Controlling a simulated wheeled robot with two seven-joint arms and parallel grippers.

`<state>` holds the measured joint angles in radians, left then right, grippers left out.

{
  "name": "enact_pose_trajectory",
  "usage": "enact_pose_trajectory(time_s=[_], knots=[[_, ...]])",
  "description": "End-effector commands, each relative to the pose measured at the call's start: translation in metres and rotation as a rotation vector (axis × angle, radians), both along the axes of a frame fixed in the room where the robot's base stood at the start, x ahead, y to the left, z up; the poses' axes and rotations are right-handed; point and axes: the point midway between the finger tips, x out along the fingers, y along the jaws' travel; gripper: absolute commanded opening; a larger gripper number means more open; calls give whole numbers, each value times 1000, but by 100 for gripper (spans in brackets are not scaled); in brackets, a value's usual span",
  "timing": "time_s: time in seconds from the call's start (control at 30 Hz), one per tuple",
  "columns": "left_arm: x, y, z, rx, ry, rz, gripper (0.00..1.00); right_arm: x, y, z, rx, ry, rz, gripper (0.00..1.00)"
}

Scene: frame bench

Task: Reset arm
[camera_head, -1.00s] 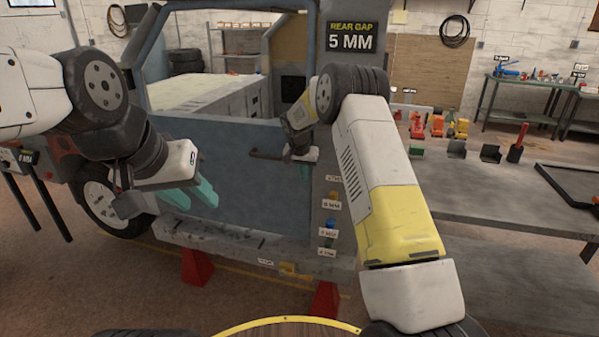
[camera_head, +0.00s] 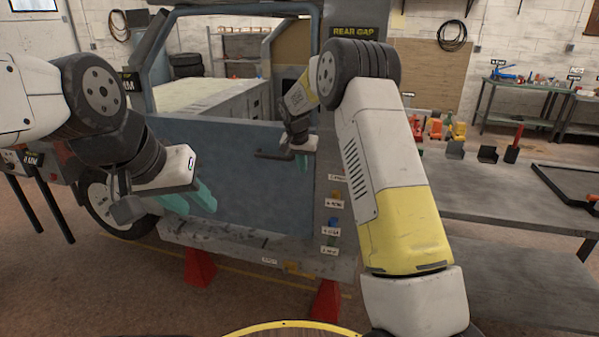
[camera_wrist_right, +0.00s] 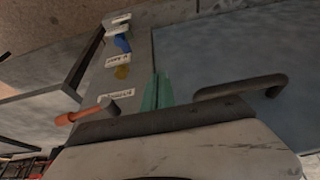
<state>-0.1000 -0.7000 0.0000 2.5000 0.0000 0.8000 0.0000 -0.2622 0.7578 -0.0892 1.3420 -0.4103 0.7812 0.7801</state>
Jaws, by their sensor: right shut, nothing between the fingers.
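My left gripper (camera_head: 192,203) hangs at the left in front of the blue-grey vehicle door (camera_head: 225,180). Its two teal fingers stand apart with nothing visible between them. My right gripper (camera_head: 303,162) is in front of the door's right edge, near the dark door handle (camera_head: 268,156). In the right wrist view its teal fingers (camera_wrist_right: 157,92) are together and empty, over the seam between door and pillar. The handle (camera_wrist_right: 240,87) shows to their right, apart from them.
The pillar (camera_head: 333,235) carries labelled coloured tabs. A red-orange tool (camera_wrist_right: 88,112) shows beside it in the right wrist view. A grey workbench (camera_head: 480,195) with small bins stands at the right. Red stands (camera_head: 200,268) are under the vehicle sill.

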Motion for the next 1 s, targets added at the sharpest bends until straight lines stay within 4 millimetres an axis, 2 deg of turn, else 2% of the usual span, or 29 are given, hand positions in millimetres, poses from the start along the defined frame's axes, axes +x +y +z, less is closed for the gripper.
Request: enact_pose_trajectory(time_s=[0.1, 0.27, 0.37, 0.47, 0.6, 0.7, 0.83, 1.0], knots=[[0, 0, 0, 0, 0, 0, 36, -6, 2, 17, 1, -1, 0, 0], [0, 0, 0, 0, 0, 0, 36, -12, 2, 30, 4, -1, 1, 0], [0, 0, 0, 0, 0, 0, 36, -24, -4, 48, 14, -4, 10, 0], [0, 0, 0, 0, 0, 0, 36, -50, -16, 80, 35, -11, 34, 0], [0, 0, 0, 0, 0, 0, 36, -106, -35, 127, 73, -24, 90, 0], [0, 0, 0, 0, 0, 0, 36, -151, -47, 155, 96, -39, 134, 0], [0, 0, 0, 0, 0, 0, 36, -212, -58, 180, 120, -64, 194, 0], [0, 0, 0, 0, 0, 0, 36, -295, -67, 195, 139, -105, 276, 0]])
